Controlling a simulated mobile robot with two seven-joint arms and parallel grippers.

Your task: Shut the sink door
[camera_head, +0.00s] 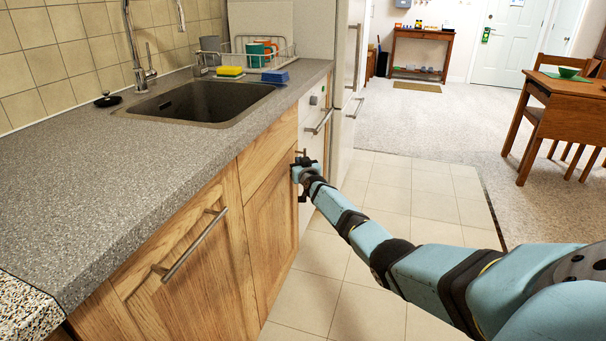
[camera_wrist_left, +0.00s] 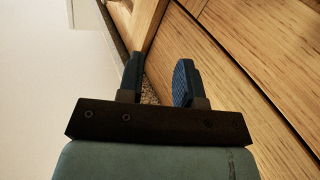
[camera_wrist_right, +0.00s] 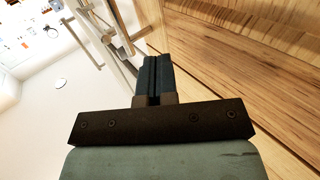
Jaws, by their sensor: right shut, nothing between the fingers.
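The sink door (camera_head: 272,222) is a wooden cabinet door below the sink (camera_head: 205,100). In the head view it looks about flush with the wooden front beside it, with no clear gap. My right gripper (camera_head: 301,170) is at the door's right edge, its fingers shut and empty. The right wrist view shows the two fingers (camera_wrist_right: 154,78) pressed together next to a wooden front; I cannot tell whether they touch it. My left gripper (camera_wrist_left: 158,80) is outside the head view. Its wrist view shows the fingers apart and empty, near wooden fronts.
A wooden front with a long bar handle (camera_head: 192,246) is left of the sink door. A white appliance with a handle (camera_head: 320,122) is to its right. The grey counter (camera_head: 95,180) overhangs the fronts. Tiled floor (camera_head: 385,185) is free to the right.

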